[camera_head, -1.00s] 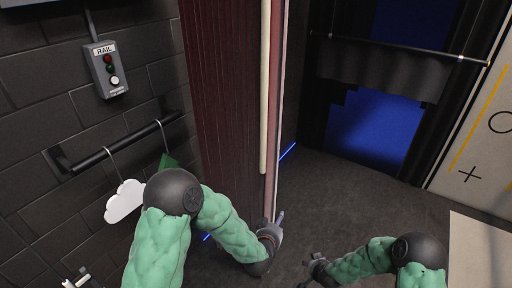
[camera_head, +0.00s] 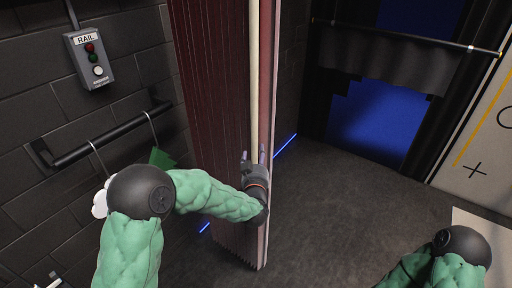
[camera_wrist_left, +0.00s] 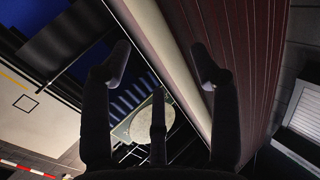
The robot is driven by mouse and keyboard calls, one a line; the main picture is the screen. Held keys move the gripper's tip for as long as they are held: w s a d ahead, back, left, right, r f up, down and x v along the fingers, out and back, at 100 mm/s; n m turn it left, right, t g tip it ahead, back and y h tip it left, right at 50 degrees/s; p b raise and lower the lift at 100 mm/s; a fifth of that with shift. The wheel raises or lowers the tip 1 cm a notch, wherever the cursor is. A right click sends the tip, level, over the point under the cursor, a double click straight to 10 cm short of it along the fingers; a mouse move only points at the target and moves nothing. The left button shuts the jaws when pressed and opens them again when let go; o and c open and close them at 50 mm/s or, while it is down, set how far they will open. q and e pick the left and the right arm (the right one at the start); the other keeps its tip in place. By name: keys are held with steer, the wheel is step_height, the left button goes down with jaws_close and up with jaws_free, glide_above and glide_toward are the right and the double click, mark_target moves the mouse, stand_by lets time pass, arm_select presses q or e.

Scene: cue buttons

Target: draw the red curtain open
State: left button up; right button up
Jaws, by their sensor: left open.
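The red curtain (camera_head: 212,110) hangs in tight dark folds in the middle of the head view. A long cream pole (camera_head: 254,80) runs upright along its leading edge. I cannot tell whether a finger touches the pole. My right gripper is outside the head view; only its arm shows at bottom right.
A grey RAIL control box (camera_head: 91,62) is on the brick wall at left, above a black bar (camera_head: 95,140) with hanging props. A dark valance (camera_head: 385,60) and blue opening (camera_head: 375,120) stand at back right. The floor (camera_head: 345,200) right of the curtain is clear.

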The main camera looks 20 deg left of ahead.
mark_target(256, 149)
arm_select(q)
steer(key=x, duration=0.5)
steer(key=shift+w, duration=0.4)
steer(key=shift+a, duration=0.15)
jaws_close()
